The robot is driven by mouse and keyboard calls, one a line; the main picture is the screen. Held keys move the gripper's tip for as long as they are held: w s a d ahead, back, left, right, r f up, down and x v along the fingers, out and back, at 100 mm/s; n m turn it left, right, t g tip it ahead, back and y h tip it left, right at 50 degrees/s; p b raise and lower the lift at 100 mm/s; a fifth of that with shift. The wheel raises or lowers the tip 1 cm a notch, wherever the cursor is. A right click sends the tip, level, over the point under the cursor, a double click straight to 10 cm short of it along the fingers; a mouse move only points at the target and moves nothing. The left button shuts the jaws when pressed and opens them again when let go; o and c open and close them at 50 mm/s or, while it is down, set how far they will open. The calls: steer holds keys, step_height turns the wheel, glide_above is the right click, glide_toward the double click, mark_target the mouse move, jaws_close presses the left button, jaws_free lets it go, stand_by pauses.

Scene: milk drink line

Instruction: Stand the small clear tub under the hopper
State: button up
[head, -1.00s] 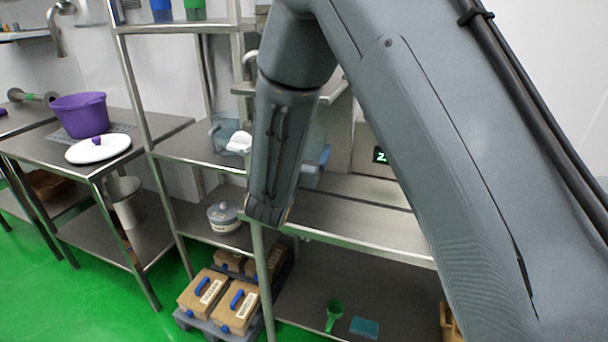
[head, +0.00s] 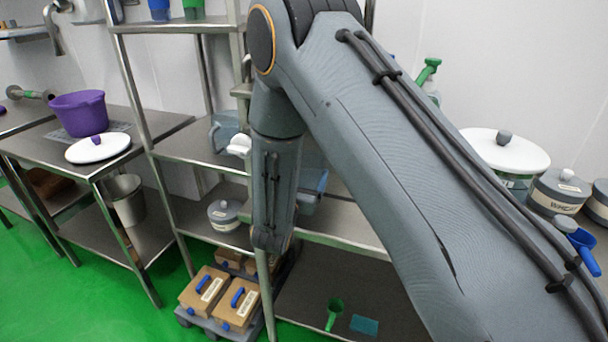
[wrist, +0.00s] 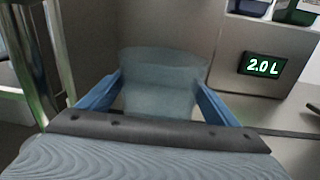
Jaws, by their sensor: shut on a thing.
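The small clear tub (wrist: 160,85) is in the wrist view, between the two blue fingers of my gripper (wrist: 158,96). My gripper is shut on it, and it looks roughly upright. What lies directly beneath the tub is hidden. A steel housing (wrist: 232,62) with a lit display (wrist: 264,65) reading 2.0 L stands to the right of the tub; I cannot tell whether it belongs to the hopper. In the head view my arm covers the gripper and most of that area, and I cannot make out the hopper.
A steel rack post (wrist: 58,50) stands close on the left in the wrist view. Lidded pots (head: 505,152) stand at the right. Boxes with blue handles (head: 236,303) lie low beneath the rack.

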steer(key=shift+f, duration=0.25)
steer(key=o, duration=1.4)
steer(key=shift+f, duration=0.15)
steer(key=shift+o, duration=0.2)
steer(key=b+v, duration=0.2)
steer(key=v, duration=0.9)
steer(key=shift+s+a, duration=0.2)
steer(key=shift+s, duration=0.3)
